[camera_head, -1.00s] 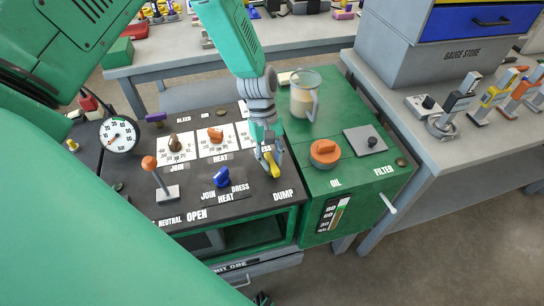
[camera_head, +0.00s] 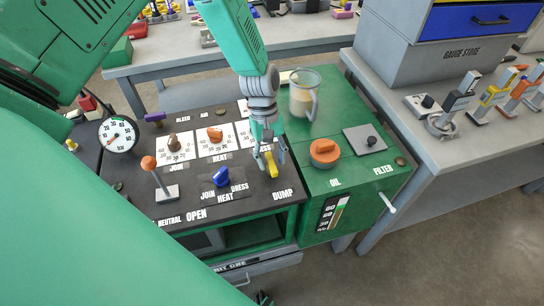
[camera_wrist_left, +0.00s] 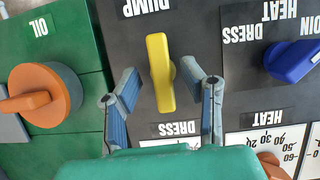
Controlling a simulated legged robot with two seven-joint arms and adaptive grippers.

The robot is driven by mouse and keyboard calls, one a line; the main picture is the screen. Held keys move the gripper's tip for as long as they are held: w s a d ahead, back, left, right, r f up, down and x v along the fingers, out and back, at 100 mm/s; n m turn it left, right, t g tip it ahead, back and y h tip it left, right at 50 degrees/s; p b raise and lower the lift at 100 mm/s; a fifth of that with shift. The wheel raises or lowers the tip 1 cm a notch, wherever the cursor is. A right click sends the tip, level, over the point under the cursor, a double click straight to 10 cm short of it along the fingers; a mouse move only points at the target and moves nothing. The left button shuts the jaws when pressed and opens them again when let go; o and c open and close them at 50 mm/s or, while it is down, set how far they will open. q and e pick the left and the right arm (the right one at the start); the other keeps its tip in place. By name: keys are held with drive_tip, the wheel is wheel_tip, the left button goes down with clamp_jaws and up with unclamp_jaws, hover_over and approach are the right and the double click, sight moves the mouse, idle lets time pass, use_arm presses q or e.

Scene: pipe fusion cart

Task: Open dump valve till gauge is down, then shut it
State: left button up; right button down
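The yellow dump valve handle (camera_head: 271,168) is on the dark panel, just above the DUMP label. In the left wrist view the yellow handle (camera_wrist_left: 160,72) stands nearly lengthwise in the picture, tilted slightly. My left gripper (camera_head: 268,158) is over it. In the left wrist view my left gripper (camera_wrist_left: 168,80) is open, one finger on each side of the handle, with gaps between. The round white pressure gauge (camera_head: 119,135) is at the panel's left, with a red needle toward the lower left; its exact reading is too small to tell. My right gripper is not in view.
A blue selector knob (camera_head: 221,177) and an orange-topped lever (camera_head: 150,164) are left of the valve. An orange oil cap (camera_head: 324,152) and a clear jug (camera_head: 304,93) are on the green unit to the right. A grey bench (camera_head: 450,150) stands further right.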

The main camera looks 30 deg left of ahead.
use_arm(q)
drive_tip(key=shift+r, duration=0.1)
drive_tip(key=v, duration=1.1)
drive_tip(key=shift+a+r, duration=0.25)
drive_tip(key=shift+r, duration=0.05)
drive_tip(key=shift+w, duration=0.15)
